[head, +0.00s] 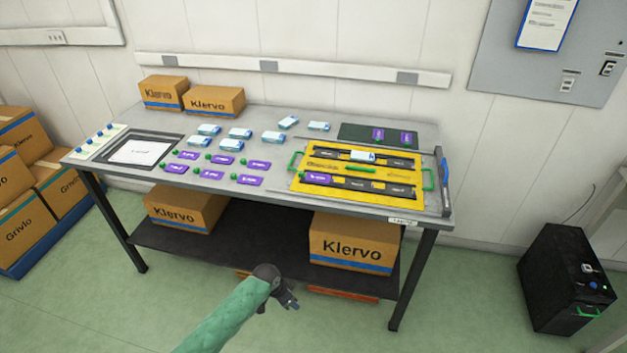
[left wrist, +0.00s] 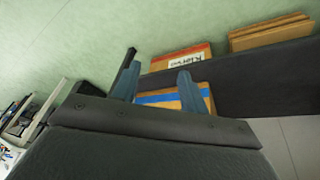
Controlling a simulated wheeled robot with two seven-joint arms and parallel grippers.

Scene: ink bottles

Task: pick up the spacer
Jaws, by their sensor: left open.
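I cannot tell for sure which thing is the spacer. A short green bar (head: 360,169) lies in the middle of the yellow tray (head: 333,163) on the table and may be it. The tray has green handles at both ends and dark strips with a white-blue pack and a purple piece on them. My left gripper (head: 290,302) is low in front of the table, well apart from the tray. In the left wrist view its two blue-grey fingers (left wrist: 158,64) are open with nothing held between them. My right gripper is not in view.
The grey table (head: 262,198) holds several white-blue packs, purple pieces with green knobs, a dark green mat (head: 352,134) and a framed white sheet (head: 140,152). Klervo boxes (head: 352,243) stand on the lower shelf. A black cabinet (head: 560,285) stands at right. The floor in front is clear.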

